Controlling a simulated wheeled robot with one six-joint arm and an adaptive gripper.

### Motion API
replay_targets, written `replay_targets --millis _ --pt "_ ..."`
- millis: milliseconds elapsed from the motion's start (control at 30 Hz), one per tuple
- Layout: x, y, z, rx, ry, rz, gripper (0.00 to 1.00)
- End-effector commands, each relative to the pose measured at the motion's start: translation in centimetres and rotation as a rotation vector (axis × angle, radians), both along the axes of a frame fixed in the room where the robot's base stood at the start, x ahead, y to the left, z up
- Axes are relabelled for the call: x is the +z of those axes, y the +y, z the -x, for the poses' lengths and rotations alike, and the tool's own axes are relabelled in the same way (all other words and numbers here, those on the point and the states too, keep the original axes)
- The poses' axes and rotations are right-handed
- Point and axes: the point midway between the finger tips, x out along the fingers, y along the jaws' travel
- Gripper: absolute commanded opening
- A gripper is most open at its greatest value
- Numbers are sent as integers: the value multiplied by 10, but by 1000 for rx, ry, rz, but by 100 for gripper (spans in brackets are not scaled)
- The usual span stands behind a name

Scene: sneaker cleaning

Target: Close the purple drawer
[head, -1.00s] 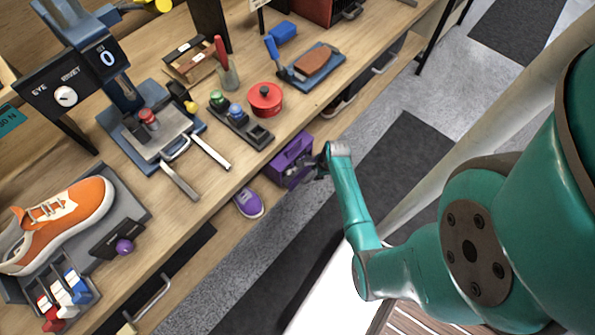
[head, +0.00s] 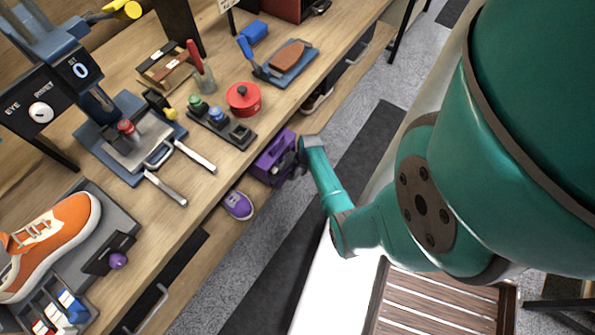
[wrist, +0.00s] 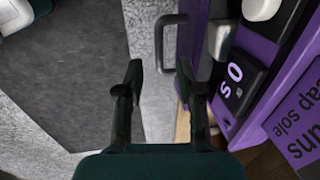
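The purple drawer (head: 268,168) juts out from under the front edge of the bench in the head view. In the wrist view the purple drawer (wrist: 187,45) fills the right side, with its grey bar handle (wrist: 160,45) on the outer face. It stands open, and things inside it are visible. My gripper (wrist: 160,82) is open, its two dark fingers apart with nothing between the tips. The handle lies just beyond the fingertips; I cannot tell whether they touch. In the head view my gripper (head: 294,162) is beside the drawer's outer side and partly hidden by my arm.
The drawer holds a black block (wrist: 237,85) and a white item (wrist: 262,8). A purple shoe (head: 238,205) sits beside the drawer, below the bench top. The wooden bench (head: 215,235) carries tools, a red pot (head: 243,98) and an orange sneaker (head: 50,240). Floor beside the bench is open.

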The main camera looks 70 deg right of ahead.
Motion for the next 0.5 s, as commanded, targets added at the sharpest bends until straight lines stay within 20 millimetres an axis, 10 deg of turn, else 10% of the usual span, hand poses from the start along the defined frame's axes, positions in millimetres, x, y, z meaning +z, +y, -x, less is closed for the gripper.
replay_targets --millis 500 --pt "-49 -2 -9 -1 1 -1 37"
